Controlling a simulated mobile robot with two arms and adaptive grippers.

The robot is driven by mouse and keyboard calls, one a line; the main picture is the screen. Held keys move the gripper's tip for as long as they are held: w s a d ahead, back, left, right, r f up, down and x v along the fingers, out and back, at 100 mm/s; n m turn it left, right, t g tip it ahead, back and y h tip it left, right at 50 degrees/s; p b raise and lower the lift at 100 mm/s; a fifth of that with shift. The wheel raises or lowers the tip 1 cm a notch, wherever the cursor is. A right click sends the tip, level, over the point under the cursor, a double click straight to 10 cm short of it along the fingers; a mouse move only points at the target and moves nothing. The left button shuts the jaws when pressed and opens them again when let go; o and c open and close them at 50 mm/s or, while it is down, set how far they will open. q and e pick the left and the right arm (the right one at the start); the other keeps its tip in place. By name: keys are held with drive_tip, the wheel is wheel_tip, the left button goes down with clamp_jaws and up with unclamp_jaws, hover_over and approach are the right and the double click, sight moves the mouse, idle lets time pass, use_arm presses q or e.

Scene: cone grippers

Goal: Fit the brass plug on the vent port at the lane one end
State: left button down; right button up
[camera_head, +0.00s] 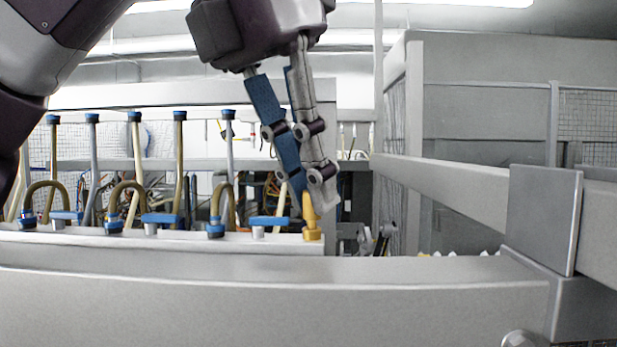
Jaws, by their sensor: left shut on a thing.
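The brass plug (311,221) shows yellow at the right end of the light grey rail (160,247). It looks close to upright, with a narrow upper part and a wider base. My left gripper (313,203) reaches down from above and is shut on the plug's upper part. The plug's base meets the rail's end in the picture. The vent port cannot be told apart beneath it, so I cannot tell whether the plug is seated. My right gripper is not in view.
Several blue-capped tubes (180,160), curved hoses (222,200) and blue handles (270,223) line the rail left of the plug. A thick grey beam (270,295) crosses in front. A grey plate (542,220) and side beam (440,190) stand right.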

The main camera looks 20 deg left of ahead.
use_arm(q)
drive_tip(key=shift+f, duration=0.25)
idle(0.4)
drive_tip(key=c, duration=1.9)
unclamp_jaws()
drive_tip(key=shift+o, duration=0.4)
drive_tip(key=shift+o, duration=1.4)
drive_tip(key=shift+r+p, duration=1.3)
drive_tip(key=shift+r, duration=0.05)
drive_tip(key=shift+r+p, duration=0.5)
drive_tip(key=shift+r, duration=0.65)
